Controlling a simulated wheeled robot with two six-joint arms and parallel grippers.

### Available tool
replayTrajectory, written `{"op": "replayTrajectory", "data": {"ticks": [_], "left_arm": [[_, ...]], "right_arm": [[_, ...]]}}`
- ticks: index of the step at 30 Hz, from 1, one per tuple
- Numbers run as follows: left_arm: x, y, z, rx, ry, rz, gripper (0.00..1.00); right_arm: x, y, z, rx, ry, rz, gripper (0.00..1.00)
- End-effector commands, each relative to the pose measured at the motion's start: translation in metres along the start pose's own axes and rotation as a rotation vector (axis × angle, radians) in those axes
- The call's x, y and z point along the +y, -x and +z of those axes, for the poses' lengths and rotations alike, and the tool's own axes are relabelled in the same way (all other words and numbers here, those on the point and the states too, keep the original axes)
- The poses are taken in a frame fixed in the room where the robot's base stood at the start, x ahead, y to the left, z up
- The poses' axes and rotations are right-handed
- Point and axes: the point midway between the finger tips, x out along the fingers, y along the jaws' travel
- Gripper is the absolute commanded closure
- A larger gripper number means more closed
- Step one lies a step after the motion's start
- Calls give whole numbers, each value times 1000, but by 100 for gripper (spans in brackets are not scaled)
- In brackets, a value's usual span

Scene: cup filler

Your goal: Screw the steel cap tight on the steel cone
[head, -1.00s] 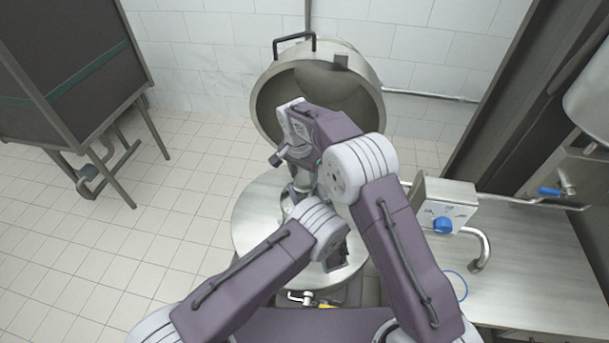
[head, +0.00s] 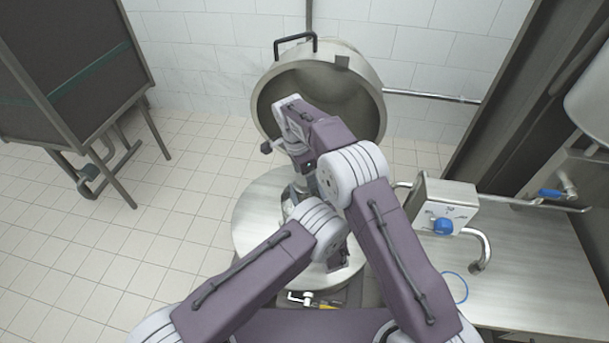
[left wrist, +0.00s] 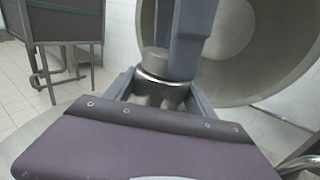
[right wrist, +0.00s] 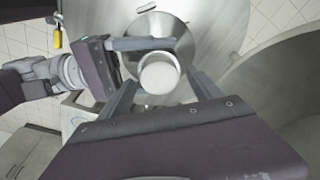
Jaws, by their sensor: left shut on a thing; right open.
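The steel cap (right wrist: 160,75) shows its round pale end between the fingers of my right gripper (right wrist: 164,93), which is open around it with gaps at the sides. The steel cone (right wrist: 172,28) lies below the cap, with its wide round part behind it. My left gripper (left wrist: 160,85) is shut on the steel cone (left wrist: 164,92), with one finger on each side. The cap (left wrist: 155,60) sits above it, partly hidden by a right gripper finger. I cannot tell how tightly they meet. In the head view my arms hide most of both parts.
A control box with a blue knob (head: 443,226) and a bent tap (head: 484,250) are on the right counter (head: 540,275).

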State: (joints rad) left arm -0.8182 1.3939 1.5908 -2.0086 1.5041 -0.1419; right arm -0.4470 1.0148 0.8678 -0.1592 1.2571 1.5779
Motion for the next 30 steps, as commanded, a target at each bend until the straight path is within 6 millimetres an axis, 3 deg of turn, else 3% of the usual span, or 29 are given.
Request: {"op": "replayTrajectory", "data": {"ticks": [9,21,26,30], "left_arm": [[0,0,-1,3,-2,0,100],[0,0,-1,3,-1,0,100],[0,0,-1,3,-1,0,100],[0,0,-1,3,-1,0,100]], "right_arm": [[-1,40,-6,-1,1,-3,26],[0,43,-6,-1,33,0,31],[3,43,-5,-7,351,10,31],[5,47,-1,-32,822,10,31]]}}
